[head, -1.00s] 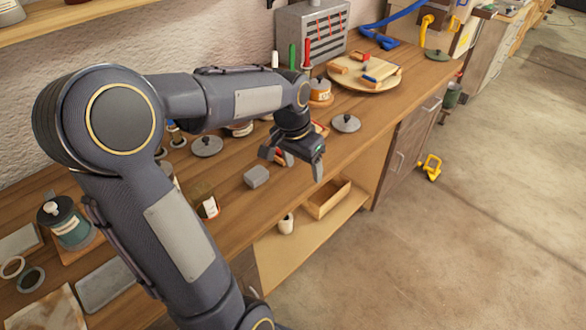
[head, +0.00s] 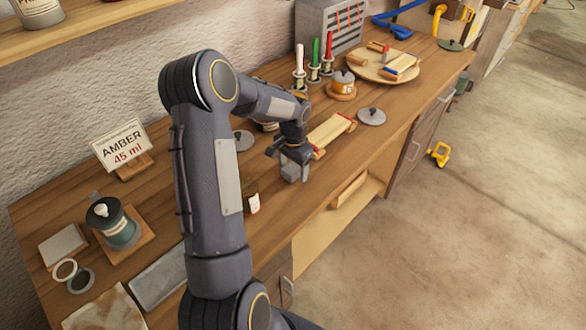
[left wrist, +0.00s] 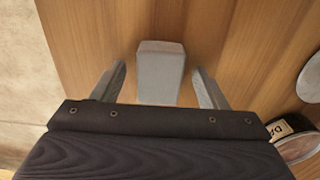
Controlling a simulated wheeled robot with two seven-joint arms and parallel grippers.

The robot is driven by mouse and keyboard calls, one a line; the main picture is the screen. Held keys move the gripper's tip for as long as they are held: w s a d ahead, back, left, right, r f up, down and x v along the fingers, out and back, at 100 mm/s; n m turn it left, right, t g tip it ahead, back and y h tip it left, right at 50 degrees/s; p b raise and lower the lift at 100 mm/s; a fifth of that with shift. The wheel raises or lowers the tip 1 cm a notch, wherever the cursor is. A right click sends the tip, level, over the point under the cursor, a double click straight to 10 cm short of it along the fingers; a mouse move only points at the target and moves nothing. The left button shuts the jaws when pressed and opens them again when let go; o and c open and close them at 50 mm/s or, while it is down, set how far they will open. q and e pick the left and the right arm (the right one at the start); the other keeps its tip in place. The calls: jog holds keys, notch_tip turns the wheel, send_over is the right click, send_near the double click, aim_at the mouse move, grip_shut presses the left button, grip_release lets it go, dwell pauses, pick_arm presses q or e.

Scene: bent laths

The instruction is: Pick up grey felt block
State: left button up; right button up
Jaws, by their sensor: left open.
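The grey felt block (head: 291,171) sits on the wooden bench near its front edge. In the left wrist view the block (left wrist: 160,72) stands between the two fingers, with a gap on each side. My left gripper (head: 290,168) is open around the block and reaches down over it from above; its fingers (left wrist: 160,88) also show in the left wrist view. The gripper hides part of the block in the head view. My right gripper is not in view.
A wooden piece with red ends (head: 332,130) lies just behind the gripper. A grey lidded disc (head: 371,116) and a round wooden board (head: 383,66) are farther right. A small brush-like item with a white label (head: 252,203) is nearer. The bench's front edge is close.

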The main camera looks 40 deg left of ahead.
pick_arm(q)
jog(key=shift+f, duration=0.2)
jog(key=c, duration=1)
jog(key=shift+c, duration=0.2)
jog(key=shift+r, duration=0.1)
jog(key=shift+r+b, duration=0.4)
jog(key=shift+r, duration=0.2)
jog(key=w+d+r+b, duration=0.1)
jog(key=d+r+b, duration=0.2)
jog(key=d+r, duration=0.8)
jog(key=shift+d+r, duration=0.35)
jog(key=shift+d, duration=1.2)
